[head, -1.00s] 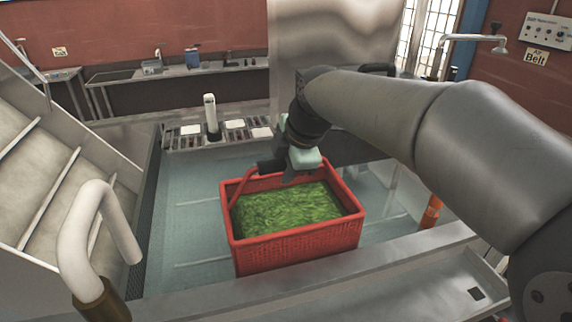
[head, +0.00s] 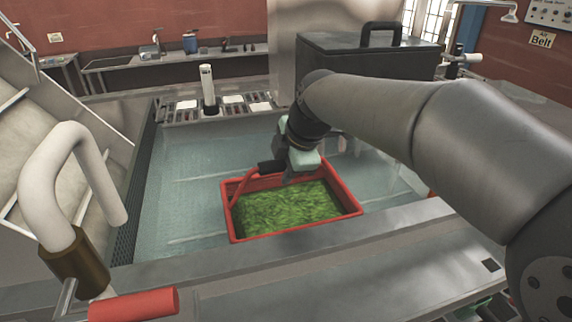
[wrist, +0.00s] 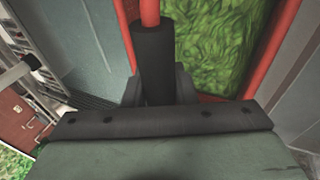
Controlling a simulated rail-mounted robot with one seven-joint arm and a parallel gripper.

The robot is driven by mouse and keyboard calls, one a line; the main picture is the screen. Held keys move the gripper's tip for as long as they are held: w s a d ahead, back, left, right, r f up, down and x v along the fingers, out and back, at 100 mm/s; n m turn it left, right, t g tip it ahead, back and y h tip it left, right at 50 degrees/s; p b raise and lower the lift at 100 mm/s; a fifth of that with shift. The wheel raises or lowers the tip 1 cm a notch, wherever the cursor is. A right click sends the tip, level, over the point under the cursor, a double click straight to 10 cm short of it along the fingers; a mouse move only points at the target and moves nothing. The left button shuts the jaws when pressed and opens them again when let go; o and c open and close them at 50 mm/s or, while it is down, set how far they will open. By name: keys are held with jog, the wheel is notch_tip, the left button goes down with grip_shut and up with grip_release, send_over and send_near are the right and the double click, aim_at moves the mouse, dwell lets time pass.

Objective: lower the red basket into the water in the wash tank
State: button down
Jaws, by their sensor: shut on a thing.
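The red basket (head: 298,227), full of green leaves (head: 285,207), sits in the wash tank (head: 230,262). In the head view only its upper rim and inside show, close to the water surface (head: 185,165); its outer walls are hidden. It looks about level. My gripper (head: 268,168) is shut on the basket's red handle (head: 240,188) above the leaves. In the wrist view the dark fingers (wrist: 153,60) close around the handle (wrist: 150,12), with leaves (wrist: 215,45) to the right and the rim (wrist: 283,35) beyond.
A white bent pipe (head: 70,150) and a red-handled valve (head: 134,304) stand at the front left. An upright white pipe (head: 207,90) rises at the tank's back. A dark lidded box (head: 370,65) stands at the back right. Open water lies left of the basket.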

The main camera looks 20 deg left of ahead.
jog(key=shift+f+b, duration=4.25)
jog(key=shift+f, duration=1.4)
jog(key=c, duration=1.1)
grip_release()
jog(key=shift+f, duration=0.15)
jog(key=p+v, duration=0.2)
jog(key=v, duration=1.5)
jog(key=shift+r+p, duration=0.35)
jog(key=shift+p, duration=0.05)
